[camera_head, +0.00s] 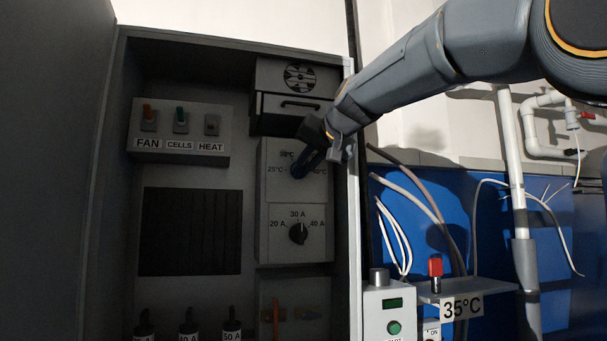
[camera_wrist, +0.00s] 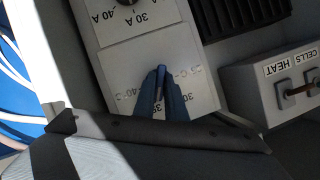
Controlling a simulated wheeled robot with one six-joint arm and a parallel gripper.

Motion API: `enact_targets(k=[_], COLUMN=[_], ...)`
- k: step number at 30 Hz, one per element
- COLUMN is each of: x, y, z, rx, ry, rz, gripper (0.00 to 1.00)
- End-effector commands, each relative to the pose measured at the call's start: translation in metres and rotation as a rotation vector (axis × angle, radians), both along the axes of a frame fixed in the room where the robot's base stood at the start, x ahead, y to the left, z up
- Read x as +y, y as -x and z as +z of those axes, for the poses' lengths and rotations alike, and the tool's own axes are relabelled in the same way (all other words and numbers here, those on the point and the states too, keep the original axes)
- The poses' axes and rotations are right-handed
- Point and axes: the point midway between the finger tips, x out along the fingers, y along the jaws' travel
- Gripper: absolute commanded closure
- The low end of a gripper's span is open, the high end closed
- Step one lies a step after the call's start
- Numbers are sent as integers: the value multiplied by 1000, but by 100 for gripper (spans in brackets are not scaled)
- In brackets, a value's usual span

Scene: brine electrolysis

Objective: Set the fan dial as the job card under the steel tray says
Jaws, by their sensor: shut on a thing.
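The temperature dial panel (camera_head: 278,222) is on the upper right of the open cabinet, with marks around the dial, including 25°C at its left and 40°C at its right. My gripper (camera_head: 303,165) is at this dial and hides most of its knob and part of the top mark. In the wrist view, my gripper's two dark blue fingers (camera_wrist: 162,98) are shut on the fan dial knob (camera_wrist: 161,72), over the inverted marks. The knob's exact pointing is hidden. A white card (camera_head: 461,307) reading 35°C is at the front of a grey tray (camera_head: 478,288), right of the cabinet.
A current dial (camera_head: 298,233) marked 20, 30 and 40 A sits just below. FAN, CELLS and HEAT switches (camera_head: 180,120) are at the left. A drawer (camera_head: 292,107) and fan grille (camera_head: 300,77) are above. The cabinet's right wall (camera_head: 348,220) stands close to my arm.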

Motion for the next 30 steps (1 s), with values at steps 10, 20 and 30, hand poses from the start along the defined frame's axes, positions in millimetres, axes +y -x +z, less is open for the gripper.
enact_targets(k=[10, 20, 30], x=[-1, -1, -1], y=[0, 0, 0], z=[2, 2, 1], rx=[10, 10, 12], ry=[-49, -49, -48], rz=[-2, -2, -2], gripper=[100, 86, 70])
